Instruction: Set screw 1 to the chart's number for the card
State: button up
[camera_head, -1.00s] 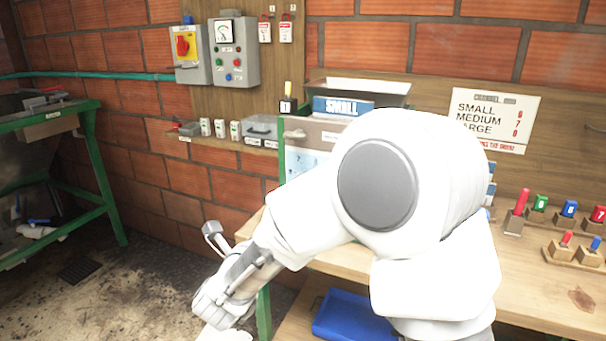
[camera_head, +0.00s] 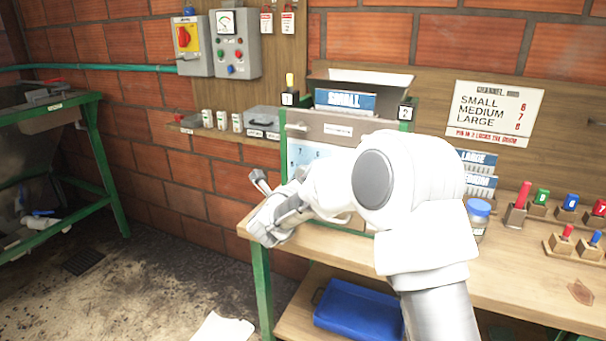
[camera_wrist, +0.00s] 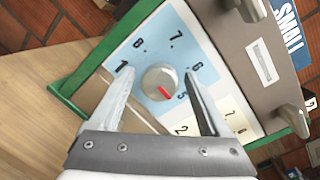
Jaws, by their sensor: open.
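Screw 1 (camera_wrist: 158,80) is a round grey knob on a light-blue dial plate marked 1, with 8, 7, 6 and 5 around it. Its red pointer faces the 5 side. In the wrist view my gripper (camera_wrist: 159,74) is open, its fingers on either side of the knob in the picture; contact cannot be told. In the head view my gripper (camera_head: 280,177) is in front of the machine's left side, and my arm hides part of the panel. The blue card (camera_head: 345,101) reads SMALL and stands at the hopper. The chart (camera_head: 493,112) appears to list SMALL 6, MEDIUM 7, LARGE 8.
A second, cream dial plate marked 2 (camera_wrist: 190,127) is beside the blue one. LARGE and MEDIUM cards (camera_head: 477,170), a blue-lidded jar (camera_head: 478,218) and several coloured keys in wooden holders are on the bench (camera_head: 525,260) at right. A blue tray (camera_head: 357,318) is below.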

jog(key=shift+w, duration=0.2)
grip_shut()
dwell(0.3)
